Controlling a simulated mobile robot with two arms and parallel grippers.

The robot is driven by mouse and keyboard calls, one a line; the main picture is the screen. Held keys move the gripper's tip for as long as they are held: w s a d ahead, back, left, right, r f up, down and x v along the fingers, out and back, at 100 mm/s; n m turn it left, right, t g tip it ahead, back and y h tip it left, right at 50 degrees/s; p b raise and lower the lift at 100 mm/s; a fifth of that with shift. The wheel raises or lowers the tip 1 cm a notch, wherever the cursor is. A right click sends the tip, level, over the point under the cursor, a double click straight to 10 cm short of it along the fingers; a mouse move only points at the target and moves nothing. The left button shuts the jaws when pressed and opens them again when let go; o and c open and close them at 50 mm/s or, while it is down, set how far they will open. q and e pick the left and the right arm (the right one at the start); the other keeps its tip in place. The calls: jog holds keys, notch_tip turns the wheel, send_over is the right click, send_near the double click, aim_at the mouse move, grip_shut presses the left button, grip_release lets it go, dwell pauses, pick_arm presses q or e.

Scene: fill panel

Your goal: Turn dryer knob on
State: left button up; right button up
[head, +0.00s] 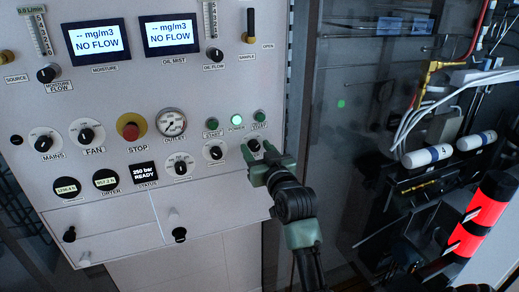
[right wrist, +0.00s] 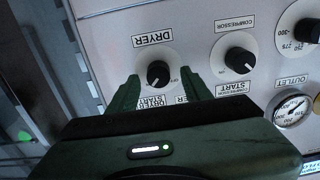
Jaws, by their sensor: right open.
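The dryer knob (right wrist: 158,74) is a black round knob on a white dial, under an upside-down DRYER label in the right wrist view. In the head view the dryer knob (head: 253,145) is at the right side of the panel, partly hidden by my right gripper. My right gripper (head: 259,158) is open at the panel. In the right wrist view its two green fingers stand on either side of the knob, with white dial visible between them and the knob. Whether a finger touches the knob or panel I cannot tell. My left gripper is not in view.
The compressor knob (right wrist: 239,60) is close beside the dryer knob. Green start buttons (head: 260,116) sit just above it, and a red STOP button (head: 130,128) is farther left. The panel (head: 110,225) ends just right of the dryer knob. Pipes and white cylinders (head: 428,156) are at the right.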

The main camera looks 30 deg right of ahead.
jog(key=shift+s+a+f, duration=0.1)
jog(key=shift+s+f, duration=0.05)
jog(key=shift+s, duration=0.15)
jog(key=b+v, duration=0.3)
jog(key=v, duration=0.4)
jog(key=shift+s+r, duration=0.2)
jog(key=shift+r, duration=0.05)
jog(key=shift+a, duration=0.1)
